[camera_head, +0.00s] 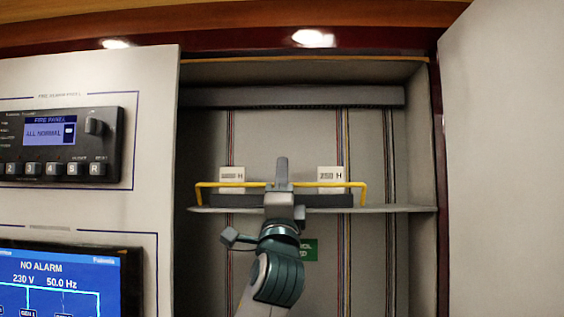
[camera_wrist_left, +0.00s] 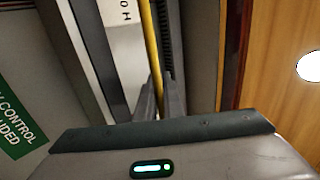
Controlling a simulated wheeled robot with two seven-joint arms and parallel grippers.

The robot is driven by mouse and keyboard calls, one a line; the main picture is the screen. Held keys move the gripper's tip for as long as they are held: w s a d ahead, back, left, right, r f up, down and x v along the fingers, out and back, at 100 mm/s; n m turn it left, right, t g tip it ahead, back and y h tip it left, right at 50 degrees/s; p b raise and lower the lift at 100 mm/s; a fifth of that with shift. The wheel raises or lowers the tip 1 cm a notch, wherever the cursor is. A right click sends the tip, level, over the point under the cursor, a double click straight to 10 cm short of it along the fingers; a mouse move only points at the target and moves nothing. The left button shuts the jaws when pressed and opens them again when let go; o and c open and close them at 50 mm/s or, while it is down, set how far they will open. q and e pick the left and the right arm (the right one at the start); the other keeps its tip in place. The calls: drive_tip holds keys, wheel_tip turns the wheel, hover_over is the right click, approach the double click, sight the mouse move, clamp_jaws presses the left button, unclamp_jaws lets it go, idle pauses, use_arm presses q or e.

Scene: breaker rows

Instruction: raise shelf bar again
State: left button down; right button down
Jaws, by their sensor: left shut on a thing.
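The yellow shelf bar (camera_head: 346,184) runs level across the front of the shelf (camera_head: 400,209) inside the open cabinet, with bent ends going down at both sides. It stands in front of two white blocks, the left one (camera_head: 231,175) and the right one (camera_head: 331,174) marked "250 H". My left gripper (camera_head: 281,180) reaches up from below and is shut on the bar near its middle. In the left wrist view the bar (camera_wrist_left: 151,50) runs down between the fingertips (camera_wrist_left: 166,97). My right gripper is not in view.
A fire alarm panel (camera_head: 60,143) and a lit blue screen (camera_head: 55,285) are on the wall at the left. The open cabinet door (camera_head: 505,160) stands at the right. A green sign (camera_head: 310,250) is on the back wall below the shelf. Above the bar is free room up to a grey duct (camera_head: 290,97).

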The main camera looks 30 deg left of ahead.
use_arm(q)
drive_tip(key=w+g+h, duration=0.1)
drive_tip(key=a+g+h, duration=0.1)
drive_tip(key=g, duration=0.1)
drive_tip(key=shift+w, duration=0.4)
drive_tip(key=shift+w+a+f+g+h, duration=0.25)
drive_tip(key=shift+w+f+g+h, duration=0.1)
drive_tip(key=shift+g, duration=0.4)
drive_tip(key=shift+w+a+f+g+h, duration=0.25)
drive_tip(key=shift+w+g, duration=0.1)
drive_tip(key=shift+g, duration=0.4)
drive_tip(key=shift+r, duration=0.1)
drive_tip(key=c, duration=1.9)
unclamp_jaws()
drive_tip(key=shift+w+f, duration=0.1)
drive_tip(key=shift+f, duration=0.15)
